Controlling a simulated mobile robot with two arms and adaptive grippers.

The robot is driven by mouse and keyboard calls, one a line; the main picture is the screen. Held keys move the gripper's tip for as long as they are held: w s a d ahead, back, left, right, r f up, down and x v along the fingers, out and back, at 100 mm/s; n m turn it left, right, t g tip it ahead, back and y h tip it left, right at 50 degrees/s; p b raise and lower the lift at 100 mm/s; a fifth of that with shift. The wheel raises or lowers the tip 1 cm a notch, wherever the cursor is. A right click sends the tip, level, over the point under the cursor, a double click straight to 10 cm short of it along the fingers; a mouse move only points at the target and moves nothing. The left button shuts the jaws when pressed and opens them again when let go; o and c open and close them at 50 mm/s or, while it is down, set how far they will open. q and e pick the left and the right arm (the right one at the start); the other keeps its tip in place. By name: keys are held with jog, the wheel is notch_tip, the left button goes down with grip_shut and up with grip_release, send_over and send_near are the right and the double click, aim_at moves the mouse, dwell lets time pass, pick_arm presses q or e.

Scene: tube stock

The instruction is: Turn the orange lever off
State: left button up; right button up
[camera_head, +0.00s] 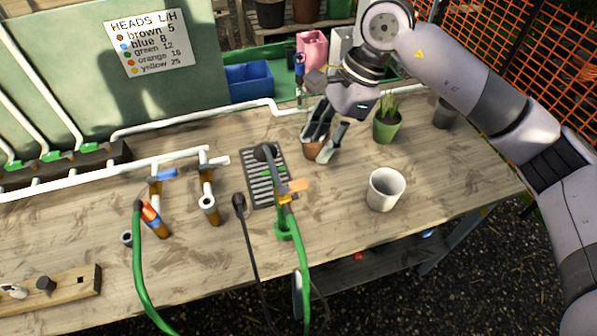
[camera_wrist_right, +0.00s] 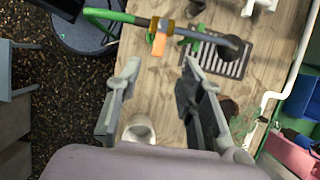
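The orange lever (camera_head: 296,186) sits on the green-hosed watering wand (camera_head: 289,215), which stands over the dark drain grate on the bench. The lever sticks out to the right, crosswise to the wand. In the wrist view the lever (camera_wrist_right: 158,45) shows just beyond the fingertips, beside a brass-coloured collar. My right gripper (camera_head: 327,142) is open and empty, above and to the right of the lever in the head view, apart from it. Its two spread fingers also show in the wrist view (camera_wrist_right: 160,72). My left gripper is not in view.
A white pot (camera_head: 386,190) stands right of the wand. The grate (camera_head: 262,188) lies under the wand head. A blue lever (camera_head: 163,174) tops pipes at left.

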aim_at(297, 182)
jog(key=p+x, duration=0.3)
jog(key=x, duration=0.6)
jog(key=shift+s+a+f, duration=0.1)
jog(key=shift+a+f, duration=0.15)
jog(key=shift+a+f+p, duration=0.2)
jog(key=shift+f+p, duration=0.15)
jog(key=shift+f, duration=0.3)
jog(key=shift+c, duration=0.4)
grip_shut()
